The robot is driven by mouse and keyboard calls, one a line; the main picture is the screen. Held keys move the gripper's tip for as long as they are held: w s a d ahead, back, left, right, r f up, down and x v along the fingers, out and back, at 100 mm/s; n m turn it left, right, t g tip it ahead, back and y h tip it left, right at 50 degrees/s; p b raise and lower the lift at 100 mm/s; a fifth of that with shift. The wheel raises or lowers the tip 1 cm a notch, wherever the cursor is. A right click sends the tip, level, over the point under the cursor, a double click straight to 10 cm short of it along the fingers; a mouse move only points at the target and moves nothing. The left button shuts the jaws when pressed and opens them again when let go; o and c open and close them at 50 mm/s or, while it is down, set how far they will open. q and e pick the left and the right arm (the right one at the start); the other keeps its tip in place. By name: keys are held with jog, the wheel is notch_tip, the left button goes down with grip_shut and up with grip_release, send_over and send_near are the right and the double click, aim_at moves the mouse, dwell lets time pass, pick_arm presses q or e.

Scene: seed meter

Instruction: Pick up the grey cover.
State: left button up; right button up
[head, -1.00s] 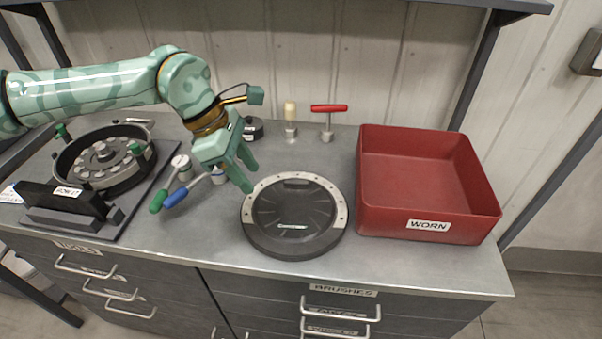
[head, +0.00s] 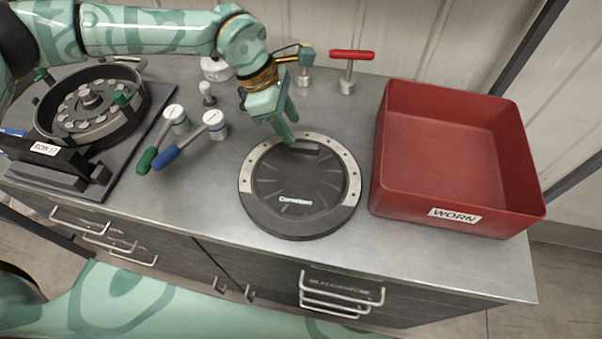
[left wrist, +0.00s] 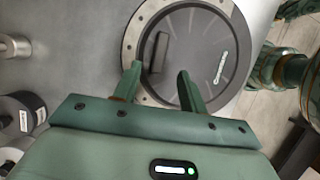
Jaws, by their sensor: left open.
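The grey cover (head: 282,205) is a dark grey round disc with a lighter, dotted partial rim and a small raised grip (head: 304,148) near its back edge. It lies flat on the bench, left of the red bin. My left gripper (head: 291,138) hangs over the cover's back edge, close to the raised grip. In the left wrist view the cover (left wrist: 205,50) lies beyond my open, empty left fingers (left wrist: 158,85), and its grip (left wrist: 160,50) shows just past the fingertips. I cannot tell whether the fingers touch the cover. My right gripper is not in view.
A red bin (head: 380,170) labelled WORN stands right of the cover. Blue-handled (head: 180,150) and green-handled (head: 155,150) tools lie left of it. A round seed meter housing (head: 55,140) is further left. A red T-handled tool (head: 350,70) stands behind. Bench in front of the cover is clear.

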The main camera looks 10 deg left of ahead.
aim_at(304, 145)
pick_arm(q)
jog(key=b+x, duration=0.1)
jog(key=x, duration=0.5)
jog(key=shift+d, duration=0.3)
jog(key=shift+r, duration=0.15)
grip_shut()
